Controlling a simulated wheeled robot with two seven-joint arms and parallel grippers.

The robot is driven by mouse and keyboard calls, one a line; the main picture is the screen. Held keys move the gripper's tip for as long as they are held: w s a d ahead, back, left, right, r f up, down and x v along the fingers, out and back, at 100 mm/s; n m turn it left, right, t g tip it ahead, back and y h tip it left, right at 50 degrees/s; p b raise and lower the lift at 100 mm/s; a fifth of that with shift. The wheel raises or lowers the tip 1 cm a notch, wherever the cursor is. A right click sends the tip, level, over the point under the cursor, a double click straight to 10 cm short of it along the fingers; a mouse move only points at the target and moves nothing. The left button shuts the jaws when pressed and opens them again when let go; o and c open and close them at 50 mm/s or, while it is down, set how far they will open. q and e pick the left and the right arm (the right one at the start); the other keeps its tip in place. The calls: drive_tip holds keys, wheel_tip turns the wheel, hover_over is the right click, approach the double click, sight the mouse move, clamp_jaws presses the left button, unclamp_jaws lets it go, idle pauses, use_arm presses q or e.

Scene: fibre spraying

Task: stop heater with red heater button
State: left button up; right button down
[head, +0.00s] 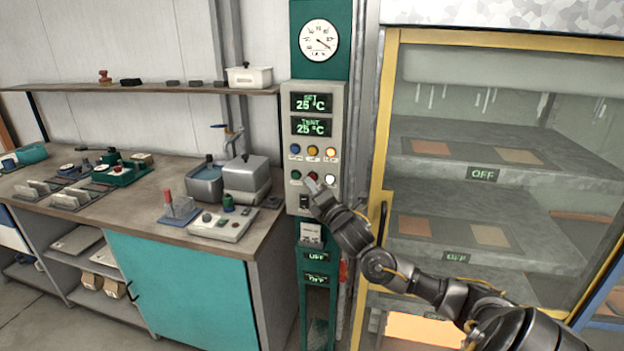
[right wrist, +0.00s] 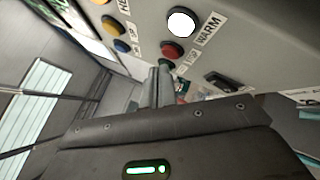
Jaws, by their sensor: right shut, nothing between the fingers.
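The grey control panel (head: 316,120) stands in the middle of the head view, with two displays both reading 25 °C. Its lower button row has a green button (head: 296,175), a red button (head: 312,176) and a white lit button (head: 330,180). My right gripper (head: 313,186) is shut and empty, with its fingertips at the red button. In the right wrist view the fingertips (right wrist: 163,76) point at the red button (right wrist: 167,63), which is partly hidden. I cannot tell whether they touch it. My left gripper is not in view.
A yellow-framed glass cabinet (head: 390,130) with OFF signs on its shelves stands to the right. The workbench (head: 140,200) with several small devices is to the left. Blue, yellow and orange buttons (head: 312,150) sit in the row above. A round gauge (head: 319,40) is on top.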

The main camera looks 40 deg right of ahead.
drive_tip(key=shift+w+d, duration=0.2)
drive_tip(key=shift+d, duration=0.1)
drive_tip(key=shift+w+d, duration=0.2)
drive_tip(key=shift+d, duration=0.15)
idle(0.9)
drive_tip(key=shift+a, duration=0.1)
drive_tip(key=shift+s+a, duration=0.5)
drive_tip(key=shift+a, duration=0.1)
drive_tip(key=shift+s+a+p, duration=0.2)
drive_tip(key=shift+s+a, duration=0.5)
drive_tip(key=shift+a, duration=0.35)
drive_tip(key=shift+s+a+p, duration=0.2)
drive_tip(key=shift+s+a, duration=0.5)
drive_tip(key=shift+a, duration=0.3)
